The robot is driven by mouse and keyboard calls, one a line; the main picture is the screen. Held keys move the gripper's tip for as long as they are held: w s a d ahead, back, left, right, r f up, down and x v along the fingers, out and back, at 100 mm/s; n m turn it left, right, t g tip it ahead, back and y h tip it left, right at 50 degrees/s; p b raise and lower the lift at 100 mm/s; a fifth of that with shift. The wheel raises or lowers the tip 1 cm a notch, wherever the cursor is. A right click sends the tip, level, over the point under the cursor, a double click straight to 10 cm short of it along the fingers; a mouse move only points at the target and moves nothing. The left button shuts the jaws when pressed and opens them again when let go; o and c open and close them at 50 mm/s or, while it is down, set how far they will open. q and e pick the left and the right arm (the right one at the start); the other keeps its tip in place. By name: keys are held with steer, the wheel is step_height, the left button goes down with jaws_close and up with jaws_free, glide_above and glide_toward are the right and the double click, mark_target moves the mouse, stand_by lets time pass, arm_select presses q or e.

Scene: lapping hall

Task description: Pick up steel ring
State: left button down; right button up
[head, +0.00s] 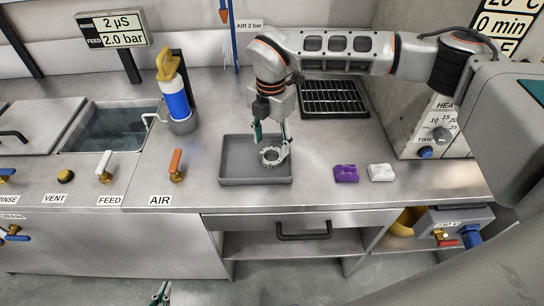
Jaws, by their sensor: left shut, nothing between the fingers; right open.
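The steel ring (268,162) lies in the grey tray (233,171) on the steel bench, towards the tray's right side. My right gripper (271,143) reaches down over the tray with its fingers apart. One finger is above and left of the ring, and the other comes down at its right edge. I cannot tell whether that finger touches the ring. Part of the ring's right side is hidden by the finger. My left gripper (160,294) is shut and empty at the bottom edge of the view, low in front of the bench.
A purple cloth (346,174) and a white cloth (381,172) lie right of the tray. A black rack (333,97) is behind. A blue-and-yellow bottle (176,100) and orange AIR valve (176,164) stand left. A heater box (437,125) stands right.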

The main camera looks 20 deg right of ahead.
mark_target(271, 159)
step_height(271, 159, down, 5)
steer(key=shift+w+d+r, duration=0.1)
steer(key=shift+r, duration=0.2)
steer(key=c, duration=1)
